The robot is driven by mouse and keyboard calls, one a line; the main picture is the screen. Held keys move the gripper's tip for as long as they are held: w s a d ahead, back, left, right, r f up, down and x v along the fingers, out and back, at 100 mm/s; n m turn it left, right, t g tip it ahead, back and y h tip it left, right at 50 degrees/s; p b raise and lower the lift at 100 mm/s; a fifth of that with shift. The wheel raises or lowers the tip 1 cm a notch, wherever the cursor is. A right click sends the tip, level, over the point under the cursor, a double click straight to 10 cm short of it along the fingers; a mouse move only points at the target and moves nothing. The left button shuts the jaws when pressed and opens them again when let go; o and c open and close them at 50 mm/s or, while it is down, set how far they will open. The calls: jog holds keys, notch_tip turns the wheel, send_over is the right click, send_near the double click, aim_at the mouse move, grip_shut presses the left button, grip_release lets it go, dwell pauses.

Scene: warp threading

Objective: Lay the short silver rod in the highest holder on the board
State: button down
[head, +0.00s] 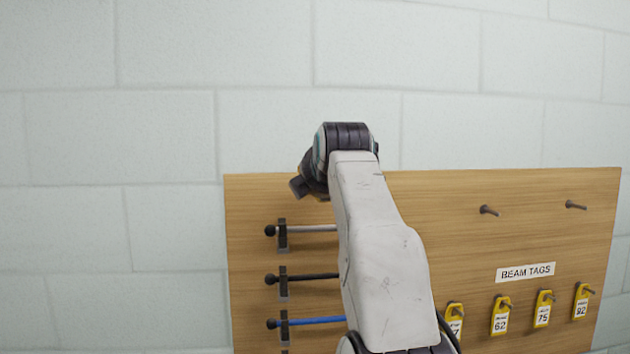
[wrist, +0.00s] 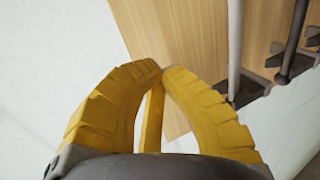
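A silver rod (head: 312,229) lies level in the highest holder (head: 283,235) that shows at the left of the wooden board (head: 440,210). It has a dark knob at its left end. My arm hides the rod's right part, so I cannot tell its length. In the wrist view the rod (wrist: 235,45) runs down to its holder (wrist: 248,90), right of my gripper (wrist: 163,70). The yellow fingers are closed with their tips together, apart from the rod, and no rod shows between them. A narrow yellow strip shows between the fingers.
Below are a black rod (head: 312,276) and a blue rod (head: 318,321) in their own holders. Two bare pegs (head: 489,210) stick out at the upper right. Several yellow tags (head: 501,316) hang under the BEAM TAGS label (head: 525,272). The wall (head: 130,140) above the board is bare.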

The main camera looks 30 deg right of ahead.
jog(key=shift+f+b, duration=1.8)
jog(key=shift+f, duration=1.95)
jog(key=shift+f, duration=0.3)
jog(key=c, duration=1.5)
grip_release()
jog(key=shift+w, duration=0.1)
jog(key=shift+r, duration=0.15)
jog(key=v, duration=1.2)
